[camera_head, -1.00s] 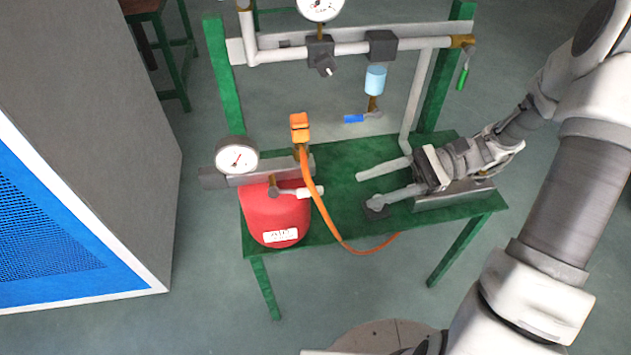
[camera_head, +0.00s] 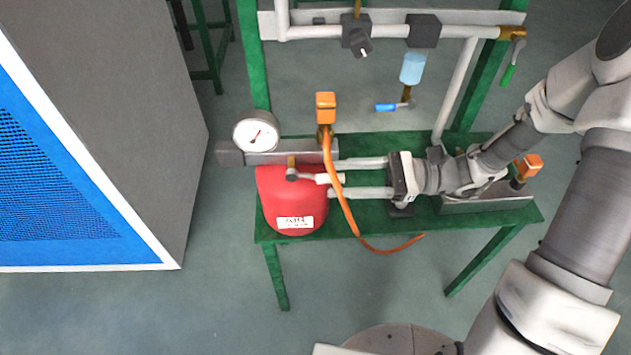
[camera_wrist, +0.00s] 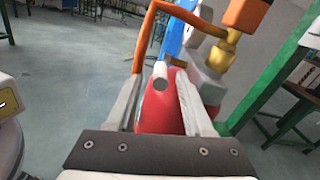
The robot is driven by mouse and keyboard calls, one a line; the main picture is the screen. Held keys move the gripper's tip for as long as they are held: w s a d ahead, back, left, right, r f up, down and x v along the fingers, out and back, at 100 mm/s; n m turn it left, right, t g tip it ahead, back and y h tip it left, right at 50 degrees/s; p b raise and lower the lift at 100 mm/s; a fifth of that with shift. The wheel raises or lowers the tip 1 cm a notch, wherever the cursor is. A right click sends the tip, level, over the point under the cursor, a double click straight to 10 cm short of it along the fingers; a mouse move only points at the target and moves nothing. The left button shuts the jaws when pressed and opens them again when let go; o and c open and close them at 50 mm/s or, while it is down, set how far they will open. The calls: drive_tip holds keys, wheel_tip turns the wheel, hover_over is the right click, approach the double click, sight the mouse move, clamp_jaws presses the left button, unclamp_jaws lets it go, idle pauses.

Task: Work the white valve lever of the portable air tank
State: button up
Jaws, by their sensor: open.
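The red air tank (camera_head: 275,195) stands at the left end of the green bench, with a white label on its front. Its white valve lever (camera_head: 322,178) points right from a grey-and-brass valve on top. My gripper (camera_head: 334,179) reaches in from the right, open, with its two pale fingers pointing left. In the head view the lever's end lies between the fingertips, and the orange hose crosses there. In the wrist view the lever's round end (camera_wrist: 160,73) shows between the fingers (camera_wrist: 157,85), with a gap on each side; the red tank (camera_wrist: 160,115) is behind it.
A pressure gauge (camera_head: 256,131) and grey manifold sit behind the valve. The orange hose (camera_head: 343,205) loops from an orange-topped fitting (camera_head: 326,105) down past the bench's front. A pipe frame with a blue-handled valve (camera_head: 388,107) stands behind. A grey cabinet (camera_head: 120,90) stands left.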

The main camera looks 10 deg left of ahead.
sight(319, 180)
drive_tip(key=b+x, duration=0.1)
drive_tip(key=x, duration=0.4)
clamp_jaws()
idle(1.4)
